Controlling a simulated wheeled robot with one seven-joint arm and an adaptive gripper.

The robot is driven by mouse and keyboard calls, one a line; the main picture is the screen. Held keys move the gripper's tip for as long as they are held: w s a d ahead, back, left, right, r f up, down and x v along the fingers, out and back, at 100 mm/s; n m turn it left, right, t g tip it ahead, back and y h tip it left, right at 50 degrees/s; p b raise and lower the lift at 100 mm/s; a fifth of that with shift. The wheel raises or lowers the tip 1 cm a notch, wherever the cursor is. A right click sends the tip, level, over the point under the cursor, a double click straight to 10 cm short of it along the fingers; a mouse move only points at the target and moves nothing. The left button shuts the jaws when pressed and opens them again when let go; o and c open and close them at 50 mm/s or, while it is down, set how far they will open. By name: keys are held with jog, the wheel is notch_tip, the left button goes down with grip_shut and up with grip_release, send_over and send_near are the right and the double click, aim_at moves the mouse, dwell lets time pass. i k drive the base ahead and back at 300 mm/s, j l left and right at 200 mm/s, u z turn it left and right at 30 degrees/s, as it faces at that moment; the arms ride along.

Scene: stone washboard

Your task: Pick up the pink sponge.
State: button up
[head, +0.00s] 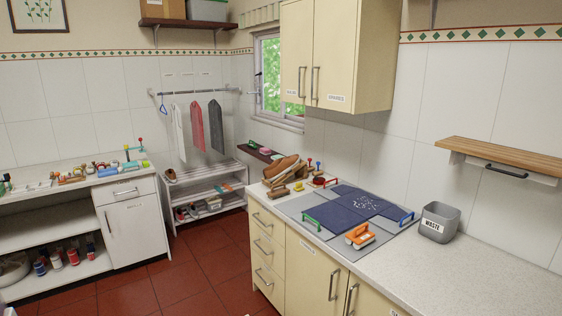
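A small pink block (265,151), which looks like the pink sponge, lies on a narrow dark wall shelf (277,157) below the window. A small green item (252,144) lies to its left on the same shelf. The pink block is small in the picture, and its exact shape is hard to tell. My gripper is not in view.
Below and right of the shelf, a counter (478,286) holds brown objects (285,169), a dark blue cloth (350,202), an orange-handled brush (360,235) and a grey waste bin (439,222). A white rack (205,175) stands left. The red tiled floor (208,262) is open.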

aim_at(265, 151)
jog(key=i+j+u, duration=0.2)
jog(key=i+u, duration=0.2)
jog(key=i, duration=0.15)
jog(key=i+u, duration=0.35)
jog(key=i, duration=0.25)
jog(key=i+u, duration=0.25)
jog(key=i, duration=1.8)
jog(key=i+z, duration=0.2)
jog(key=i, duration=0.35)
jog(key=i+z, duration=0.2)
jog(key=i, duration=0.3)
jog(key=i+j+z, duration=0.25)
jog(key=i, duration=0.25)
jog(key=i+j+z, duration=0.2)
jog(key=i, duration=0.35)
jog(key=i+l+z, duration=0.1)
jog(key=i+z, duration=0.25)
jog(key=i, duration=0.2)
jog(key=i+z, duration=0.35)
jog(key=i, duration=0.15)
jog(key=i+j+z, duration=0.3)
jog(key=i, duration=0.25)
jog(key=i+j+z, duration=0.35)
jog(key=i, duration=0.15)
jog(key=i+j+z, duration=0.35)
jog(key=i, duration=0.15)
